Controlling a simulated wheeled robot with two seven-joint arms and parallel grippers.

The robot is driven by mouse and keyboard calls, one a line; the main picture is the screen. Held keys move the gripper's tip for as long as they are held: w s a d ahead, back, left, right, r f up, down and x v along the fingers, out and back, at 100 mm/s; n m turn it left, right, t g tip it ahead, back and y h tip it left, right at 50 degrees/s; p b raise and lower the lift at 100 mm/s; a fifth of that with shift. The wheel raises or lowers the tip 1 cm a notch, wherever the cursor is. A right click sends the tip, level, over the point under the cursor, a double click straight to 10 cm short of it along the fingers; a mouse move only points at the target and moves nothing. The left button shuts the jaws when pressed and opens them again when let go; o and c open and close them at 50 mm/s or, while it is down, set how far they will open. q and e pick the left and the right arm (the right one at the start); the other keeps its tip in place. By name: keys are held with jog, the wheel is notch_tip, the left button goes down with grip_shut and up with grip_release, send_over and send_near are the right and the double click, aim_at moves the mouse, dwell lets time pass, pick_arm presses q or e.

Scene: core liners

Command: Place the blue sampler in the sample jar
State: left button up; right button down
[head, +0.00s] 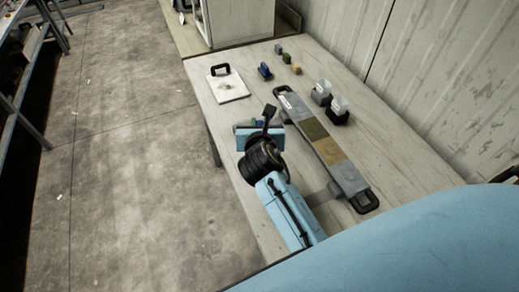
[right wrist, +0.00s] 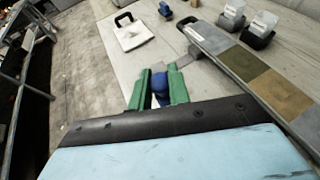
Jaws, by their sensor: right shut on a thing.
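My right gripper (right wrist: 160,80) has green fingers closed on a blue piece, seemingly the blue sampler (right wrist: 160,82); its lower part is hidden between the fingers. In the head view the right gripper (head: 262,125) is over the table's near left part, left of the long core liner, with the held piece mostly hidden. Two small containers with clear, pale tops stand beyond the liner: a grey one (head: 321,94) and a black one (head: 338,113). Either could be the sample jar; I cannot tell which. My left gripper is not in view.
The core liner (head: 322,142) has black end handles and grey, olive and tan sections. A white board (head: 228,86) with a black handle, another blue object (head: 265,71) and small grey, green and tan blocks (head: 296,69) lie farther back. A corrugated wall borders the right side.

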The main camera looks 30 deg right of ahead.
jog(key=shift+f+b, duration=0.7)
jog(key=shift+f, duration=2.5)
jog(key=shift+f, duration=0.2)
jog(key=c, duration=1.3)
grip_release()
jog(key=shift+r, duration=0.2)
jog(key=v, duration=1.2)
jog(key=shift+p, duration=0.35)
jog(key=shift+f, duration=0.1)
